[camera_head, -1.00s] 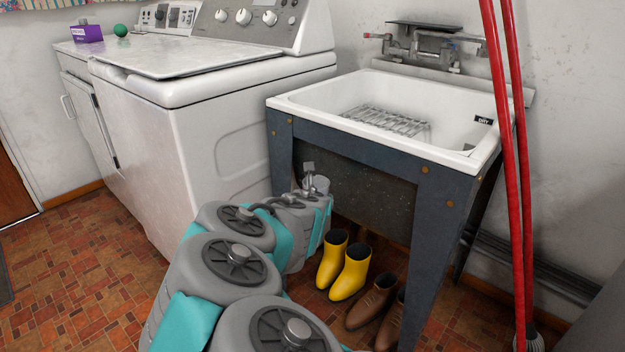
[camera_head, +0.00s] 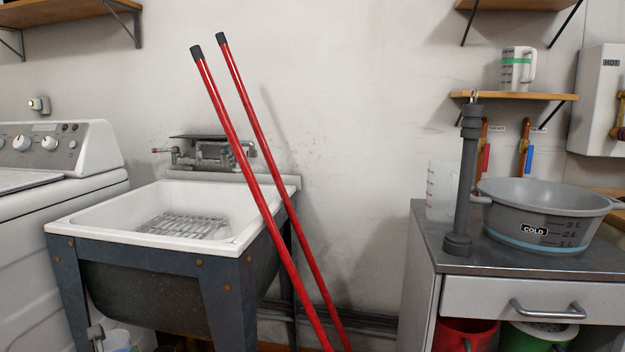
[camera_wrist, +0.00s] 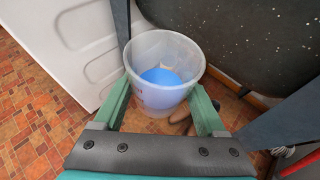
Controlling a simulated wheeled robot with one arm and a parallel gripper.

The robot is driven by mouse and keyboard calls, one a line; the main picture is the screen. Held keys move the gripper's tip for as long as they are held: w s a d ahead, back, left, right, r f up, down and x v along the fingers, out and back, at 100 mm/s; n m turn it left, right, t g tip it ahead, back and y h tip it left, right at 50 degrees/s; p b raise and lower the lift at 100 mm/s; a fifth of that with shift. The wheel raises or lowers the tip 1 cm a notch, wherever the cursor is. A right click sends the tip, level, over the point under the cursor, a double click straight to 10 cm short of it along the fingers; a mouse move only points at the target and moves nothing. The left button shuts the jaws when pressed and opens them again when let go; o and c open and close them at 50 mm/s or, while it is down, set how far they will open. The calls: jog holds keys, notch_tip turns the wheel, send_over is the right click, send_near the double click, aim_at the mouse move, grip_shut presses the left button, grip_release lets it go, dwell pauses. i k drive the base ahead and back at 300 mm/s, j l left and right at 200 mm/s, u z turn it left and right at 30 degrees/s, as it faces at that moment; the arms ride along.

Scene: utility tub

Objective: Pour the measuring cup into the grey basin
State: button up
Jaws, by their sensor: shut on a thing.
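My gripper (camera_wrist: 162,92) is shut on a translucent measuring cup (camera_wrist: 150,101), with one green finger on each side of it. The cup is about upright and has blue liquid (camera_wrist: 163,77) in its bottom. The grey basin (camera_head: 545,231) stands on the cabinet at the right, with a "COLD" label and level marks. The cup is low and far left of the basin. The basin's inside bottom is hidden.
A dark grey post (camera_head: 462,180) and a clear marked jug (camera_head: 438,190) stand left of the basin on the cabinet (camera_head: 520,264). Red poles (camera_head: 262,200) lean between the white sink (camera_head: 235,235) and the cabinet. A shelf (camera_head: 515,96) with another jug (camera_head: 517,70) hangs above.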

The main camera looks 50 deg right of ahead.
aim_at(530, 216)
jog(key=k+l+u, duration=0.3)
jog(key=k, duration=0.25)
jog(key=k+u, duration=0.35)
jog(key=k, duration=0.2)
jog(key=k+l+z, duration=0.1)
jog(key=k+z, duration=0.25)
jog(key=k, duration=0.2)
jog(key=k+l+z, duration=0.3)
jog(key=k, duration=0.25)
jog(key=k+l+z, duration=0.2)
jog(key=z, duration=0.25)
jog(key=k+l+z, duration=0.6)
jog(key=z, duration=0.25)
jog(key=l, duration=0.1)
